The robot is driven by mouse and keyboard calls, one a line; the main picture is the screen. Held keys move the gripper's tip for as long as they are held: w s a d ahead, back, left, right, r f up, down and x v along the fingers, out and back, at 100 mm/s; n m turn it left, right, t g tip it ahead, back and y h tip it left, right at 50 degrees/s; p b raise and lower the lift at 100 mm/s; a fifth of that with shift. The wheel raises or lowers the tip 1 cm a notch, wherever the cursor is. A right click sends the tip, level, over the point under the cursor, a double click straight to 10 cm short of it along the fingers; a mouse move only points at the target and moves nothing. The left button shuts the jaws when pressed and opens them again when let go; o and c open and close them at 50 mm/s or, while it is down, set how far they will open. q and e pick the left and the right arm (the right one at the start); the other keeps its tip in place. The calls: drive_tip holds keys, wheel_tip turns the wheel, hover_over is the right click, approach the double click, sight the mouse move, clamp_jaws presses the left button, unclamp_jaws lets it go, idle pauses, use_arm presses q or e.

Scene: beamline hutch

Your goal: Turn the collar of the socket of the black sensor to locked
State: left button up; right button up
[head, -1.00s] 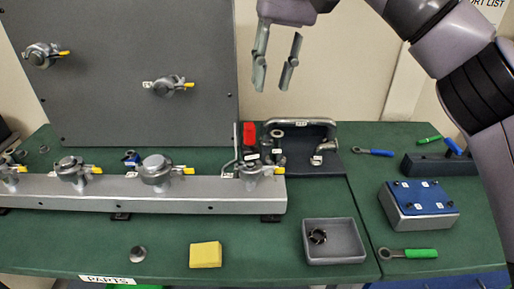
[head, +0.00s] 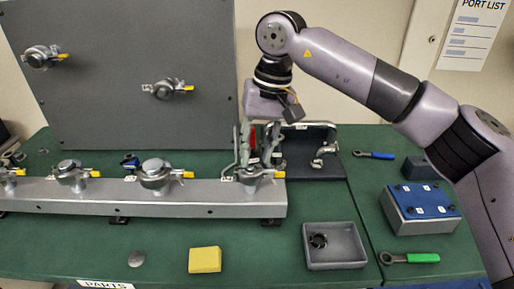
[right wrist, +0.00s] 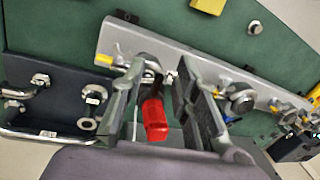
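My right gripper (head: 261,160) points down behind the right end of the grey rail, fingers apart. In the right wrist view its open fingers (right wrist: 160,68) stand either side of a red block (right wrist: 155,118), which also shows in the head view (head: 252,136). A clamped fitting with a yellow lever (head: 258,174) sits on the rail end just in front of the fingertips. Small dark parts (right wrist: 150,79) show between the fingers, partly hidden by the red block. I cannot make out which is the black sensor or its collar. My left gripper is out of view.
A dark panel with a metal handle (head: 300,168) stands close right of the gripper. The grey rail (head: 120,196) carries several clamped fittings. A grey tray (head: 335,262) holds a dark ring. A yellow block (head: 205,260) lies in front.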

drive_tip(key=c, duration=0.4)
clamp_jaws()
drive_tip(key=shift+a, duration=0.1)
drive_tip(key=w+a+m+t, duration=0.1)
drive_tip(key=a+m, duration=0.2)
drive_tip(key=m, duration=0.5)
drive_tip(key=w+a+m+t+h+b, duration=0.1)
drive_tip(key=w+a+m, duration=0.1)
drive_tip(key=m, duration=0.6)
drive_tip(key=shift+a+m, duration=0.4)
drive_tip(key=shift+a, duration=0.1)
idle(0.4)
